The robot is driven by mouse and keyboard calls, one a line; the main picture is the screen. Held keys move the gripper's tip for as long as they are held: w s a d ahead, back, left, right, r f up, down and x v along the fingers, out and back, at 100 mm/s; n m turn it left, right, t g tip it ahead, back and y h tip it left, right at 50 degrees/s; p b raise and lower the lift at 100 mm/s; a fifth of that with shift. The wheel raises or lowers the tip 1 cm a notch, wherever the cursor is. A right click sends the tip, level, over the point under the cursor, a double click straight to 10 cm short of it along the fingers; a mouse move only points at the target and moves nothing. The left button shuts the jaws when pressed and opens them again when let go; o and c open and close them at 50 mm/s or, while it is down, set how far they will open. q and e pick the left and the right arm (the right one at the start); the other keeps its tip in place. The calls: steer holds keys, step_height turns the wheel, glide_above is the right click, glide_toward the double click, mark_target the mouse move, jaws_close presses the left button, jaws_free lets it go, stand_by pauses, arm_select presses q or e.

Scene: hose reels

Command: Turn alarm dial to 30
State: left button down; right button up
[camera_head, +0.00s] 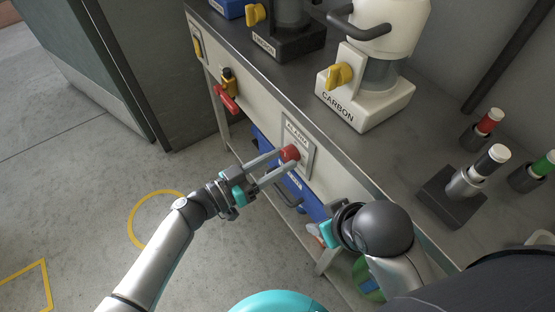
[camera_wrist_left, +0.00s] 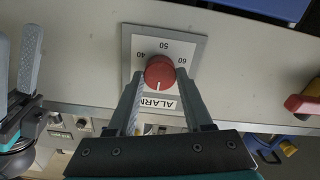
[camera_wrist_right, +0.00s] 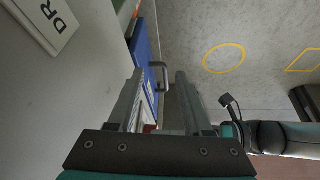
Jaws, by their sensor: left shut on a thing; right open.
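The alarm dial is a round red knob (camera_head: 290,153) on a grey plate labelled ALARM (camera_head: 297,133), on the front of the workbench. In the left wrist view the knob (camera_wrist_left: 159,71) shows a short white mark at its lower edge, and 40, 50 and 60 are readable around its upper side. My fingers hide the plate's lower part, so other numbers cannot be read. My left gripper (camera_wrist_left: 160,81) is shut on the knob, one finger on each side. My right gripper (camera_wrist_right: 160,98) is open and empty, low in front of the bench to the right of the dial.
A red-handled valve (camera_head: 227,98) sticks out of the bench front left of the dial. A blue drawer (camera_head: 305,198) with a dark handle lies below. A white CARBON canister (camera_head: 366,95) with a yellow tap stands on the bench top. The floor at left is clear.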

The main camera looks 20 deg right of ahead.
arm_select(q)
steer(key=shift+m, duration=0.8)
steer(key=m+p, duration=0.1)
steer(key=m, duration=0.1)
steer(key=shift+m, duration=1.2)
steer(key=m, duration=0.3)
steer(key=shift+m, duration=1.2)
arm_select(e)
steer(key=shift+x, duration=0.8)
steer(key=shift+s+f, duration=0.1)
steer(key=shift+s, duration=0.15)
arm_select(q)
steer(key=shift+c, duration=1.5)
jaws_free()
arm_select(e)
steer(key=shift+d, duration=0.1)
